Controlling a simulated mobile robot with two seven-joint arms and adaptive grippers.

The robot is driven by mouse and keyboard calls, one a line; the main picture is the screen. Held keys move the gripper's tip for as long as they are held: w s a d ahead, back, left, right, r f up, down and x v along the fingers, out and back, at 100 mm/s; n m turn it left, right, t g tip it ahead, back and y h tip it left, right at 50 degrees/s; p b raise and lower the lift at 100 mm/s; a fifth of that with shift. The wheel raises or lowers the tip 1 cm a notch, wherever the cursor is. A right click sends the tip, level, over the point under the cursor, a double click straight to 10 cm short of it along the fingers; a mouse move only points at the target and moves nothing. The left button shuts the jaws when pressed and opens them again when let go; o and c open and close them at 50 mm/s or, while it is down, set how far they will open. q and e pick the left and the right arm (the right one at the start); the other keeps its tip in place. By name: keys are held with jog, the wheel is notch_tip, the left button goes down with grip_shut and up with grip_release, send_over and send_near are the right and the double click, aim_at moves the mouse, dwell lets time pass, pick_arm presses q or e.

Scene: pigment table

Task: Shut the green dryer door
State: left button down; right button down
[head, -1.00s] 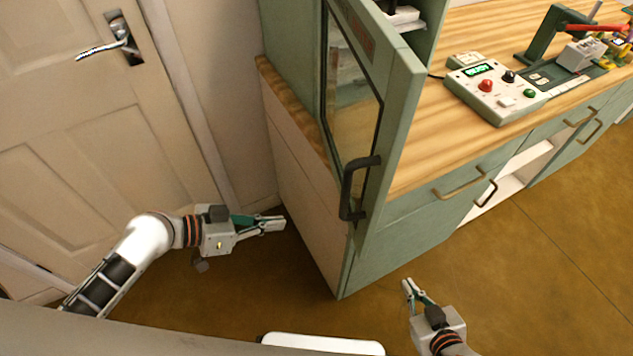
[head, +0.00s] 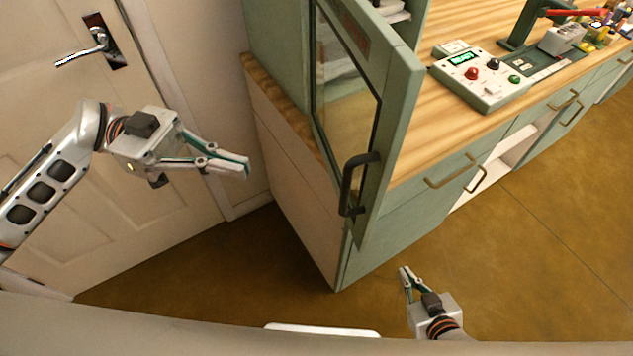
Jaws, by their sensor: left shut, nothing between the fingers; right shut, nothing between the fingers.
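The green dryer door (head: 398,125) stands open, swung out from the green cabinet at the counter's left end. It has a glass pane (head: 345,110) and a dark bar handle (head: 347,185) near its lower free edge. My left gripper (head: 247,168) is shut and empty, raised to the left of the door, in front of the cabinet's pale side. It is apart from the door. My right gripper (head: 404,270) is shut and empty, low over the floor, below and to the right of the handle. The dryer's inside is mostly hidden behind the door.
A wooden counter (head: 440,120) runs right from the dryer, carrying a control box (head: 485,78) with a lit display and coloured knobs. Drawers with bar handles (head: 450,171) lie below. A room door (head: 60,150) is at left. Brown floor (head: 510,270) is clear at right.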

pick_arm(q)
jog(key=p+x, duration=0.4)
jog(key=x, duration=0.9)
jog(key=shift+w+d+r, duration=0.1)
jog(key=shift+w, duration=0.05)
